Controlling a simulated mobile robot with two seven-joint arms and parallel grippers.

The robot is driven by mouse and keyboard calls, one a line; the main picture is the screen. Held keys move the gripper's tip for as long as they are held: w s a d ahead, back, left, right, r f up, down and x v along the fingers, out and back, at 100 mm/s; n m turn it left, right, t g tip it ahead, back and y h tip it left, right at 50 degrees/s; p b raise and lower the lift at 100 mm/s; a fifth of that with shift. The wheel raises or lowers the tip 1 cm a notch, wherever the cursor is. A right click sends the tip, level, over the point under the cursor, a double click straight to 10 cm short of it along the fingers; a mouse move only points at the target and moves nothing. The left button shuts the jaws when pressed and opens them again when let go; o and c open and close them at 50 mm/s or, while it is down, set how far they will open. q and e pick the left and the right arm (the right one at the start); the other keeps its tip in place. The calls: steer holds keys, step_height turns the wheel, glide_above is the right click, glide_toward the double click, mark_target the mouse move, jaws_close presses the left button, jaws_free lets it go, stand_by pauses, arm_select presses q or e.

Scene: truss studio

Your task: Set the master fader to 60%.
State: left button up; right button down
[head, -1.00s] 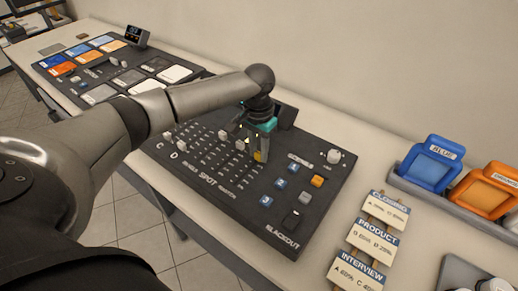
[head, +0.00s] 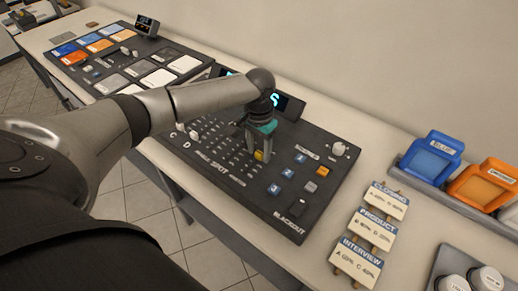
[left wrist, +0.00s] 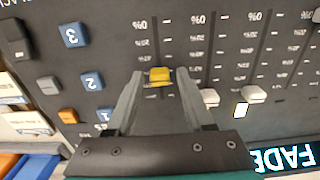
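The master fader's yellow cap (left wrist: 159,76) stands on the dark desk (head: 262,205). In the left wrist view it lies between the fingertips of my left gripper (left wrist: 160,74), with a gap on each side. The gripper is open around the cap, not clamped on it. In the head view the left gripper (head: 259,152) points down over the desk, with the yellow cap (head: 259,155) low between its fingers. Percent marks line the slot, with 0% at the top of the wrist view; the mark at the cap is too small to read. My right gripper is out of view.
White fader caps (left wrist: 210,97) stand right of the yellow one in the wrist view. Numbered blue buttons (left wrist: 92,81) lie to its left. A lit display (head: 288,104) rises behind the desk. Scene cards (head: 375,232) lie to the right in the head view.

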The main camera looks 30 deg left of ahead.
mark_target(259, 153)
arm_select(q)
steer(key=shift+o, duration=0.3)
steer(key=shift+r, duration=0.35)
step_height(259, 153, up, 14)
steer(key=p, duration=0.2)
steer(key=shift+r, duration=0.25)
